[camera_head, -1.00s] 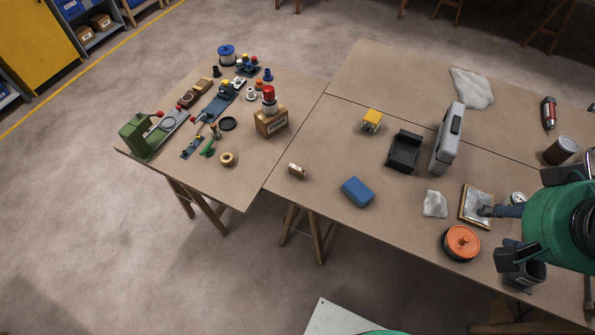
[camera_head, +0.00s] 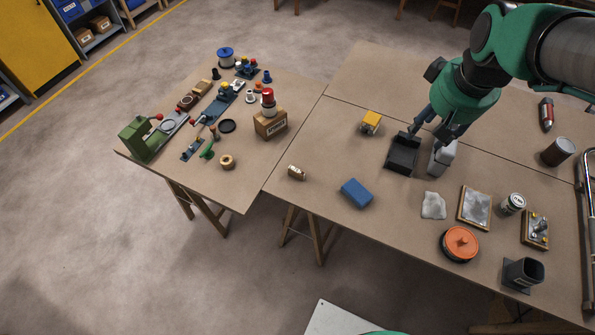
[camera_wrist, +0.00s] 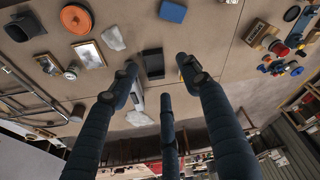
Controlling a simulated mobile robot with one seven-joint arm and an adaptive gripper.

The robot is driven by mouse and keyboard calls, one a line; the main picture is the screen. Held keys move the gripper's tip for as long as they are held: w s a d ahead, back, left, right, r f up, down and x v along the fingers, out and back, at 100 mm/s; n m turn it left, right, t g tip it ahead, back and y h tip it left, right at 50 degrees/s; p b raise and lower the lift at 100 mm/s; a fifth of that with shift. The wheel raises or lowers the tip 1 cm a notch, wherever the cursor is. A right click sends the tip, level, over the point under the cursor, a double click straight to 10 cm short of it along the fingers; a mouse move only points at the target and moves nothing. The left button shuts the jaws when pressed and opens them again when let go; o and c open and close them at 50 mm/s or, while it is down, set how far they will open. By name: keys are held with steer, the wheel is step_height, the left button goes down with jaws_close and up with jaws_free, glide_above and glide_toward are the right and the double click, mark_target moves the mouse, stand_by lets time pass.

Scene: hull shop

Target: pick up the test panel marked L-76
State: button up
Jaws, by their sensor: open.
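A flat panel with a grey sheet in a wooden frame (camera_head: 474,207) lies on the right table; it also shows in the wrist view (camera_wrist: 88,54). A second wood-edged panel with metal fittings (camera_head: 535,230) lies to its right, and at the left of the wrist view (camera_wrist: 47,64). I cannot read L-76 on either one. My gripper (camera_head: 428,137) is open and appears empty, over the black open tray (camera_head: 402,154) and the grey case (camera_head: 442,158), away from both panels. Its spread fingers (camera_wrist: 156,70) show in the wrist view. My gripper and arm hide part of the case.
Near the panels are a white cloth (camera_head: 433,206), an orange-lidded round tin (camera_head: 459,244), a small can (camera_head: 513,204) and a dark holder (camera_head: 523,274). A blue block (camera_head: 356,193) and yellow-topped item (camera_head: 371,122) lie left. Table space left of the blue block is mostly clear.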

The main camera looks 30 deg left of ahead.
steer(key=w+a+f+n, duration=0.3)
steer(key=w+a+f, duration=0.25)
steer(key=a, duration=0.35)
steer(key=n+g+h+p, duration=0.1)
steer(key=n+g, duration=0.2)
steer(key=n, duration=0.4)
glide_above(296, 172)
steer(key=w, duration=0.2)
step_height(296, 172, down, 27)
steer(key=shift+a+r, duration=0.15)
steer(key=shift+r, duration=0.05)
steer(key=shift+s+f, duration=0.1)
steer(key=shift+f, duration=0.05)
steer(key=shift+f+b, duration=0.45)
steer(key=shift+f, duration=3.75)
